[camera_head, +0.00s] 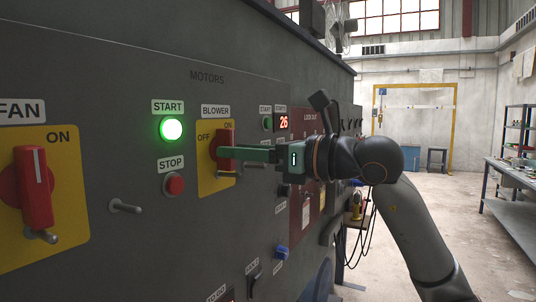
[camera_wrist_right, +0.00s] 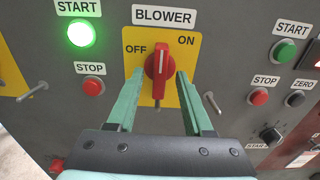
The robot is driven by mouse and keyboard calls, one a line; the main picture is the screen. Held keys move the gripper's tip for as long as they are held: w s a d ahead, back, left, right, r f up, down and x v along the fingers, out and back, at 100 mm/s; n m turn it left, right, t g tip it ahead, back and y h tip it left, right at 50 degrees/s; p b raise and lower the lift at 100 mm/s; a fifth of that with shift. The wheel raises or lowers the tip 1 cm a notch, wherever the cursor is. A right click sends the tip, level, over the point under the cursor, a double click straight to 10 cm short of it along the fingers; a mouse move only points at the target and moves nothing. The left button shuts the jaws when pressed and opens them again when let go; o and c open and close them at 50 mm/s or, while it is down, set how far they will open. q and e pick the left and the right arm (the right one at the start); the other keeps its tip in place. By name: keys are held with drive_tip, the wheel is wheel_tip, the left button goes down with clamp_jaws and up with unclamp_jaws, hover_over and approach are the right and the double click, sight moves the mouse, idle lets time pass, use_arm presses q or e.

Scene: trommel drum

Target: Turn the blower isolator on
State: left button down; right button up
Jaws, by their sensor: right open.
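The blower isolator is a red rotary handle (camera_head: 226,140) on a yellow plate (camera_head: 208,184) marked OFF and ON, under a BLOWER label. In the right wrist view the handle (camera_wrist_right: 158,62) stands nearly upright, its top between the OFF and ON marks. My right gripper (camera_head: 228,163) is open at the panel, its green fingers reaching the handle. In the right wrist view its fingertips (camera_wrist_right: 160,78) lie on either side of the handle's lower half. I cannot tell whether they touch it. My left gripper is not in view.
Left of the plate are a lit green START button (camera_head: 171,130), a red STOP button (camera_head: 174,185) and a metal peg (camera_head: 125,206). A similar FAN isolator (camera_head: 35,188) is at far left. Another peg (camera_wrist_right: 211,102) sticks out right of the blower plate. Open floor lies to the right.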

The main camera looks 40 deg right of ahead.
drive_tip(key=b+v, duration=0.4)
drive_tip(key=v, duration=0.7)
drive_tip(key=shift+s+d, duration=0.15)
drive_tip(key=shift+s, duration=0.15)
